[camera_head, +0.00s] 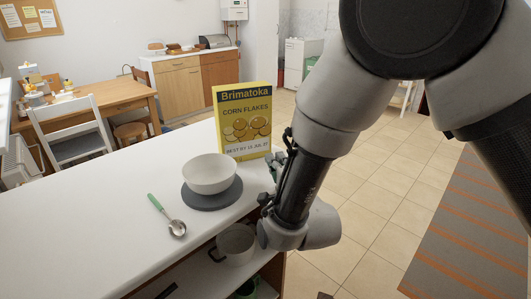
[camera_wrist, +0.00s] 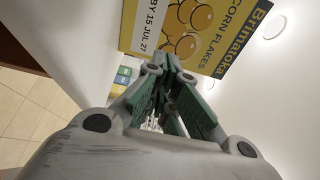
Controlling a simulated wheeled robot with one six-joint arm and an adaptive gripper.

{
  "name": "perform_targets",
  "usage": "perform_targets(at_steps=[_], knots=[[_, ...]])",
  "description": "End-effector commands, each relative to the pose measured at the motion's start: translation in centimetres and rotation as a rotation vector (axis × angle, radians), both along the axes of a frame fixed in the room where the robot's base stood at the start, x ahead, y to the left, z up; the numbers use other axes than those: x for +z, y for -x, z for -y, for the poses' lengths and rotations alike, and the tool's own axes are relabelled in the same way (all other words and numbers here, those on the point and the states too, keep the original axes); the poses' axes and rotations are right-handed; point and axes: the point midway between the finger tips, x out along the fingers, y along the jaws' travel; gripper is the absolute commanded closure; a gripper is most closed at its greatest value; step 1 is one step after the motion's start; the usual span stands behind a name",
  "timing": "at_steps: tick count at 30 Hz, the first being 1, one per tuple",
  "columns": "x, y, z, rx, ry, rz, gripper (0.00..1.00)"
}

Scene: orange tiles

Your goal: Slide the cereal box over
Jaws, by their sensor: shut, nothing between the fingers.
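The yellow cereal box (camera_head: 244,119), labelled Brimatoka Corn Flakes, stands upright on the white counter (camera_head: 110,220), near its right end. It also shows in the wrist view (camera_wrist: 205,30), close beyond the fingers, with its print turned sideways. My gripper (camera_head: 277,163) is at the box's lower right in the head view, partly hidden behind my own wrist. In the wrist view my gripper (camera_wrist: 158,75) is shut with nothing between its fingers. Its fingertips are close to the box's face; I cannot tell whether they touch it.
A white bowl (camera_head: 209,174) sits on a grey round mat (camera_head: 212,197) left of my gripper. A spoon with a green handle (camera_head: 168,216) lies further left. A pot (camera_head: 236,244) stands on the shelf below.

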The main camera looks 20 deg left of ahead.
Motion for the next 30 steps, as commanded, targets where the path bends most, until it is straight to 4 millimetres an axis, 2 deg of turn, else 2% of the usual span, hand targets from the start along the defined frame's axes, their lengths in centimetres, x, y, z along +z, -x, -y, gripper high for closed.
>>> perform_targets(at_steps=[1, 3, 5, 6, 9, 11, 14, 25, 30], knots=[[0.5, -2.0, 2.1, -0.035, 0.002, 0.003, 1.00], [1.1, -3.9, 4.7, -0.026, 0.017, 0.011, 1.00], [1.4, -4.3, 5.9, 0.019, 0.023, 0.012, 1.00], [1.5, -3.8, 5.9, 0.057, 0.023, 0.010, 1.00], [1.3, -2.8, 4.9, 0.124, 0.015, 0.001, 1.00], [1.4, -3.1, 4.4, 0.128, 0.004, -0.001, 1.00], [1.5, -4.1, 3.4, 0.127, 0.003, -0.001, 1.00], [1.4, -9.5, -2.2, 0.126, 0.004, -0.001, 1.00], [1.5, -9.5, -4.8, 0.128, 0.004, -0.001, 1.00]])
